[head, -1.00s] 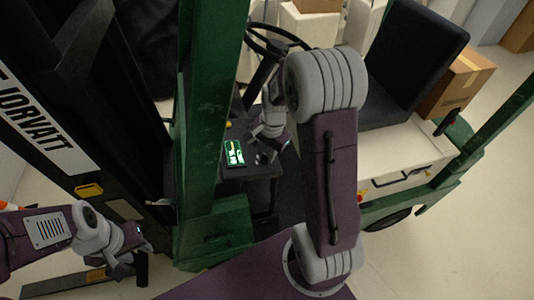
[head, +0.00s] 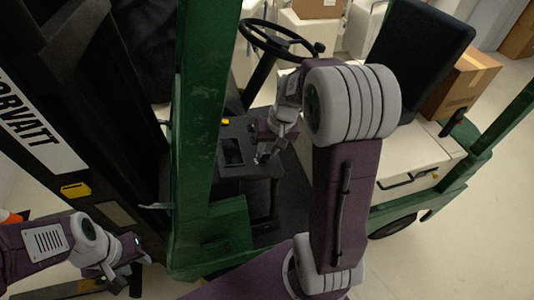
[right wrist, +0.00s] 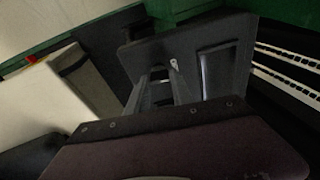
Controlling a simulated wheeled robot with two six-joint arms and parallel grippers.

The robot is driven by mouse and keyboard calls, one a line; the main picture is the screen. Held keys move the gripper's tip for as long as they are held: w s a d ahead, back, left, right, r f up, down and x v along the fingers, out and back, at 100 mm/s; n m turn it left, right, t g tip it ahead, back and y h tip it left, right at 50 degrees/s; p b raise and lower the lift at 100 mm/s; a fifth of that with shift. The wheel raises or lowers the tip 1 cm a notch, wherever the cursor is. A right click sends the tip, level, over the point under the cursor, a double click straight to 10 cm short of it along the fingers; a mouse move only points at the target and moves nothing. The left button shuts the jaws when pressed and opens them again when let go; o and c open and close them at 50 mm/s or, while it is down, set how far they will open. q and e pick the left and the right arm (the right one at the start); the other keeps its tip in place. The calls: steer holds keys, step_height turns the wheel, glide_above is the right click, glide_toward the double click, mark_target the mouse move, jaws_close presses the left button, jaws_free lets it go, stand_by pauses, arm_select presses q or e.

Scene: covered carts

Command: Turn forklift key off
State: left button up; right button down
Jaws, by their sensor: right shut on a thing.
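The forklift's dark dashboard panel (head: 228,172) is in the middle of the head view. Its small display (head: 233,152) is dark; it also shows as a dark framed rectangle in the right wrist view (right wrist: 215,72). My right gripper (head: 262,157) is at the panel, just right of the display. In the right wrist view its fingers (right wrist: 162,80) are shut at a small light metal piece, the key (right wrist: 174,63), mostly hidden between them. My left gripper (head: 134,268) hangs empty at the lower left, away from the panel; its finger gap is unclear.
A green mast post (head: 198,120) rises left of the panel. The steering wheel (head: 272,40) is above and behind it. The black seat (head: 415,60) and white body (head: 425,165) are to the right, with a cardboard box (head: 465,82) behind.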

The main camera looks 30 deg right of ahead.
steer(key=shift+n, duration=0.5)
steer(key=c, duration=1.1)
jaws_free()
steer(key=shift+s, duration=0.15)
steer(key=shift+r+b, duration=0.1)
steer(key=shift+b, duration=0.2)
steer(key=b+v, duration=0.1)
steer(key=v, duration=0.8)
steer(key=shift+d, duration=0.15)
